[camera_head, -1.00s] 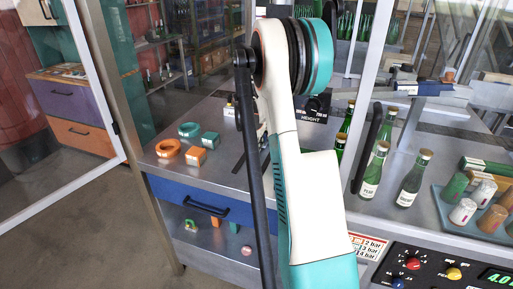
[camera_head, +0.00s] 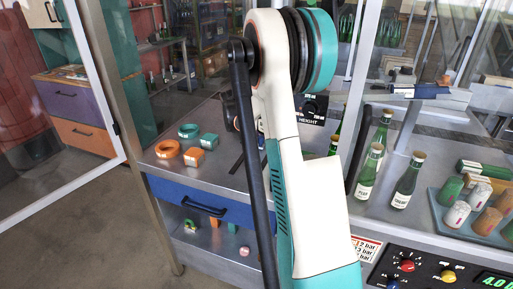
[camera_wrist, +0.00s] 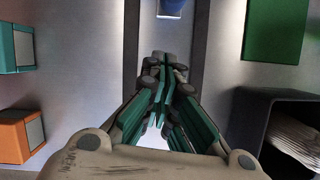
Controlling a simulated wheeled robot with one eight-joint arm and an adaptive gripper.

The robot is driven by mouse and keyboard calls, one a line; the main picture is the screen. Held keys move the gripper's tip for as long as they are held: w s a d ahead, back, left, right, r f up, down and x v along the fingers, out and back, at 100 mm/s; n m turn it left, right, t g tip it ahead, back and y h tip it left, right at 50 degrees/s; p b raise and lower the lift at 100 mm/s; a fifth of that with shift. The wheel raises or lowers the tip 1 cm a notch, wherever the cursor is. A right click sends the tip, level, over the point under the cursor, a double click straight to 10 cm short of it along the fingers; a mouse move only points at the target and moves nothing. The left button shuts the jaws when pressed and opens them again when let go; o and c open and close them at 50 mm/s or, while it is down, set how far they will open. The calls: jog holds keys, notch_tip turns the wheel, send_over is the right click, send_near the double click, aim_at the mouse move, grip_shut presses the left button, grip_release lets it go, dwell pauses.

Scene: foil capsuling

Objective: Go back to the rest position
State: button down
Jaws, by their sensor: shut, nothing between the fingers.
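My arm (camera_head: 310,200), white and teal, rises through the middle of the head view and bends at a large round joint near the top. My gripper is not visible in the head view, where the arm blocks much of the bench. In the wrist view my gripper (camera_wrist: 163,80) has its dark green-padded fingers drawn together, with nothing held between them.
Green bottles (camera_head: 408,181) stand right of my arm, near a tray (camera_head: 436,205) of capsules. A control panel (camera_head: 428,268) is at front right.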

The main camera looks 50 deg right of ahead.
jog(key=p+v, duration=0.1)
jog(key=v, duration=0.5)
jog(key=shift+a+r, duration=0.25)
jog(key=shift+a, duration=0.05)
